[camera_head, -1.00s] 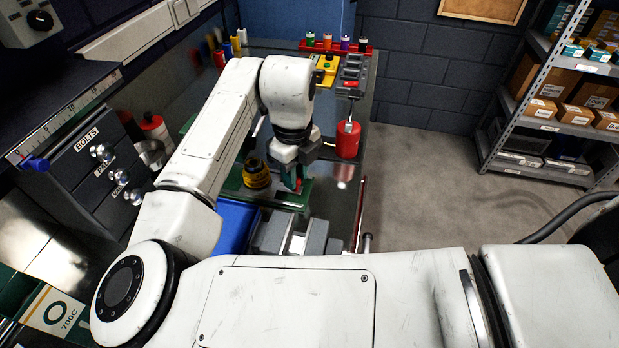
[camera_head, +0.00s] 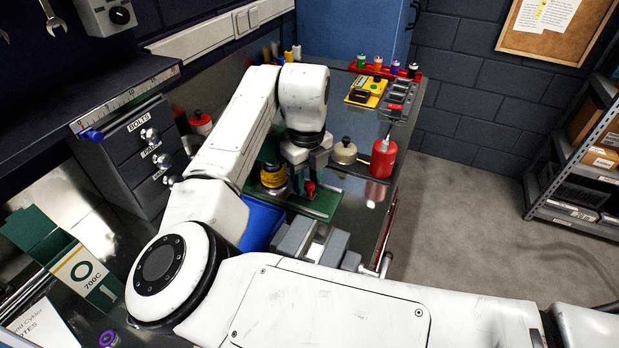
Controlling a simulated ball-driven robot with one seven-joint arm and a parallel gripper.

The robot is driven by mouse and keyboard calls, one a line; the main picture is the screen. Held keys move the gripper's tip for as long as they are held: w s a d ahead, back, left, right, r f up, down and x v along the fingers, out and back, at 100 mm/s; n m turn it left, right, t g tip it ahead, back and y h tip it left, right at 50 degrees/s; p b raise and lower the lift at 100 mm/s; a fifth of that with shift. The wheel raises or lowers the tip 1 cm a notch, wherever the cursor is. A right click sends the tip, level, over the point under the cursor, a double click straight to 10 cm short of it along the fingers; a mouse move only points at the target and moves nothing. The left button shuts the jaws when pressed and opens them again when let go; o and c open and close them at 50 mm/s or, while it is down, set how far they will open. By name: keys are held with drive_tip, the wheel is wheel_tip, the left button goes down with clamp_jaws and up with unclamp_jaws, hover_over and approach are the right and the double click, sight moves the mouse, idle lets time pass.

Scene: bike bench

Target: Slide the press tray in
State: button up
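A flat green tray-like plate (camera_head: 322,206) lies on the bench, partly hidden under my arm; I take it for the press tray. My gripper (camera_head: 307,180) points down over its left part. A small red knob (camera_head: 310,187) shows right at the fingertips. I cannot tell whether the fingers touch it or are closed on it. A dark green upright part shows beside the fingers, mostly hidden by the gripper. The rest of the press cannot be made out behind my arm.
A yellow-black round can (camera_head: 273,176) stands left of the gripper. A cream pot (camera_head: 344,152) and a red bottle (camera_head: 383,158) stand to the right. Floor right of the bench is clear.

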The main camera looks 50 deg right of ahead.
drive_tip(key=shift+o, duration=1)
drive_tip(key=shift+s, duration=0.1)
drive_tip(key=shift+r, duration=0.1)
wheel_tip(320, 180, up, 11)
drive_tip(key=shift+b, duration=0.45)
drive_tip(key=shift+f, duration=0.2)
